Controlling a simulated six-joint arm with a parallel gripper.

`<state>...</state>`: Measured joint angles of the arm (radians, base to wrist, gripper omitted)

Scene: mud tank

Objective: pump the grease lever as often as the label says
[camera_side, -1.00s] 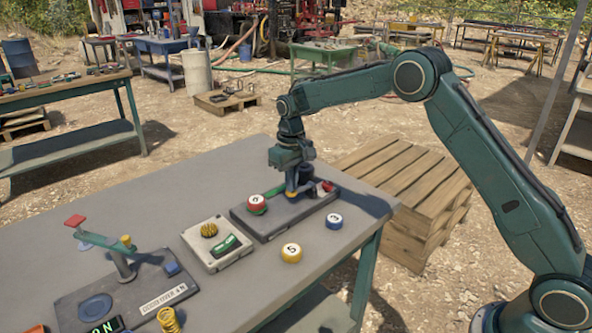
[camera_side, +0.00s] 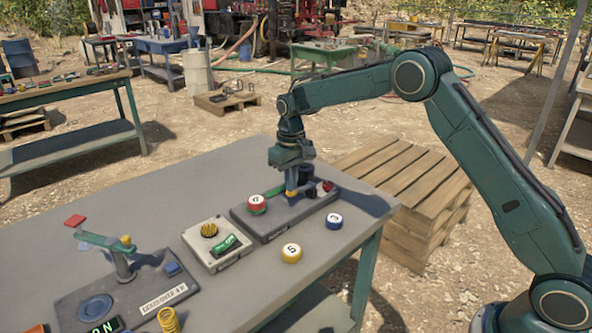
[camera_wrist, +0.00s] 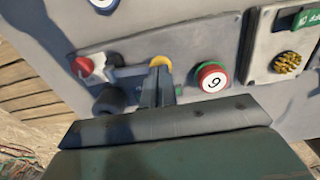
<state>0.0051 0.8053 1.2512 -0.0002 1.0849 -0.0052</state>
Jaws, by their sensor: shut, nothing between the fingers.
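A dark base plate (camera_side: 270,234) on the table carries a black cylinder (camera_wrist: 110,100), a red knob (camera_wrist: 82,65) beside a white piece, and a yellow ring (camera_wrist: 160,62). The red knob also shows in the side view (camera_side: 327,186). I cannot tell clearly which part is the grease lever. A red-and-green disc (camera_wrist: 212,77) with a number, 6 or 9, sits on the plate; it also shows in the side view (camera_side: 257,204). My gripper (camera_side: 291,192) points down over the plate between disc and knob. Its fingers (camera_wrist: 158,82) are shut and empty, near the yellow ring.
A pale box (camera_side: 217,243) with a ribbed yellow knob and green switch stands left of the plate. Yellow (camera_side: 291,253) and blue (camera_side: 334,221) numbered discs lie in front. Another lever device (camera_side: 122,262) stands at far left. The table's back is clear.

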